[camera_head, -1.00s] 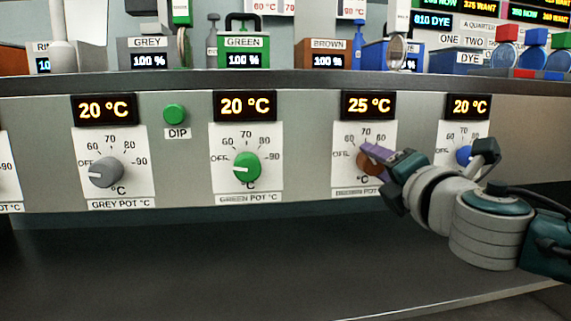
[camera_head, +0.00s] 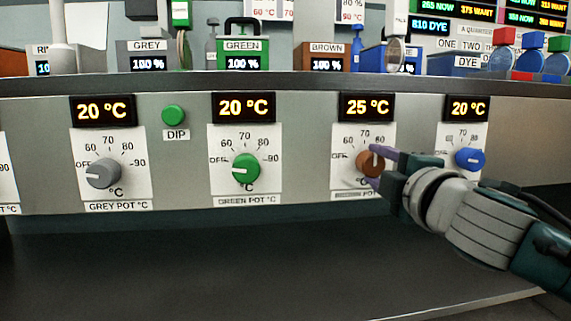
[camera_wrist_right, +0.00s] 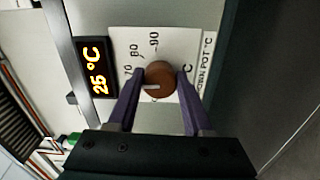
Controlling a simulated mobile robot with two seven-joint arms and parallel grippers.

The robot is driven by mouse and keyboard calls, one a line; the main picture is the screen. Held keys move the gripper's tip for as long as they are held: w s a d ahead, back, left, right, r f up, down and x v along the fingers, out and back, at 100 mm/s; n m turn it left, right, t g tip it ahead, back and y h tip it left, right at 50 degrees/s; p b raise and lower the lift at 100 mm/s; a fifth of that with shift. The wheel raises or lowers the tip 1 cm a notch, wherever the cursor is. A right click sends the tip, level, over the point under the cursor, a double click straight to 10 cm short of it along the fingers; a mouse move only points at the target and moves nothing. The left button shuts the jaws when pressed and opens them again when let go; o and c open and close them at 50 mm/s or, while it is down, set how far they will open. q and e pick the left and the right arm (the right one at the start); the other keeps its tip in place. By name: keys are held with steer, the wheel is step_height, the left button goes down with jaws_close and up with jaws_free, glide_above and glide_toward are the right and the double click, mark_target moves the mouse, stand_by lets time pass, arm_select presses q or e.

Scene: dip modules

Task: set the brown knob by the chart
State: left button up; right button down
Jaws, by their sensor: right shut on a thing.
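The brown knob (camera_head: 370,163) sits on a white dial plate on the panel, under a display (camera_head: 367,106) reading 25 °C. Its white pointer stands about upright, near the 70 mark. My right gripper (camera_head: 378,165) is shut on the knob, with a purple finger on either side. In the right wrist view the knob (camera_wrist_right: 160,78) shows between both fingertips, its pointer towards the display. Wall charts (camera_head: 272,9) with °C figures are cut off by the top edge; their rows cannot be fully read. My left gripper is not in view.
A grey knob (camera_head: 103,173), a green knob (camera_head: 246,168) and a blue knob (camera_head: 469,158) share the panel, each display reading 20 °C. A green DIP button (camera_head: 173,114) sits between grey and green. Labelled containers, including the brown one (camera_head: 325,57), stand on the ledge above.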

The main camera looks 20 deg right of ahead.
stand_by(0.4)
steer(key=shift+c, duration=1.5)
jaws_free()
steer(key=p+v, duration=0.2)
steer(key=v, duration=0.8)
